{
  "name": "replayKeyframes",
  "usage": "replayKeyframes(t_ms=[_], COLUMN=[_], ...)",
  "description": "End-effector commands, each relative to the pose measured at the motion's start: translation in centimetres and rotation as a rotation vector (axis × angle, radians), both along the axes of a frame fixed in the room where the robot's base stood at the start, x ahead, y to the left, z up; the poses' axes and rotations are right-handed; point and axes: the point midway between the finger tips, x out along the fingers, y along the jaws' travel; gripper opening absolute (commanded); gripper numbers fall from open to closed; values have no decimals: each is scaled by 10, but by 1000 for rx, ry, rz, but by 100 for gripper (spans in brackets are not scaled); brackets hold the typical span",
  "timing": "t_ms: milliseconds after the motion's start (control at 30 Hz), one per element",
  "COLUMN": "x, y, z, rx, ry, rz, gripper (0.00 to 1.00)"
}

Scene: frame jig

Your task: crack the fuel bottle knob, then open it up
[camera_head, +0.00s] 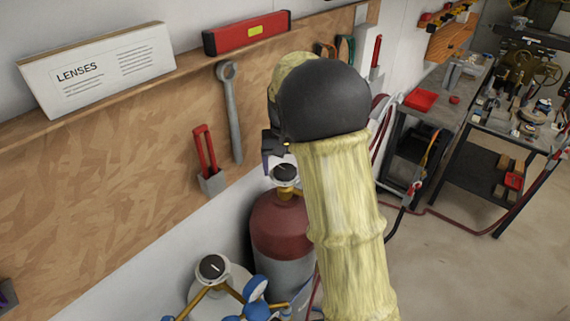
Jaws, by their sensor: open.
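A maroon and grey bottle (282,232) stands below the pegboard, with a dark round knob (285,173) and brass valve on top. Its red colour suggests the fuel bottle, but I see no readable label. A second, pale bottle (196,290) at the bottom has a black knob (212,267) with a white mark, brass fittings and blue gauges (256,288). My gripper (270,158) is just above and slightly left of the maroon bottle's knob, mostly hidden by my arm. It is open; I cannot tell whether a finger touches the knob.
The wooden wall board (110,190) holds a wrench (231,115) and a red-handled tool (205,150) close left of my gripper. A LENSES sign (100,70) and red level (247,33) sit on its ledge. A workbench (440,95) stands right; the floor (450,260) is mostly clear.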

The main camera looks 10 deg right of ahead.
Motion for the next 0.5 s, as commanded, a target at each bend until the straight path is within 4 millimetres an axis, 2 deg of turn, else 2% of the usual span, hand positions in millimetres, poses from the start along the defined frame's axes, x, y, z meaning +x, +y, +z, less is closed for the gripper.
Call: replayKeyframes(t_ms=[67, 200, 300, 500], x=[0, 0, 0, 0], y=[0, 0, 0, 0], z=[0, 0, 0, 1], rx=[0, 0, 0, 0], ry=[0, 0, 0, 0], rz=[0, 0, 0, 10], gripper=[76, 48, 33, 33])
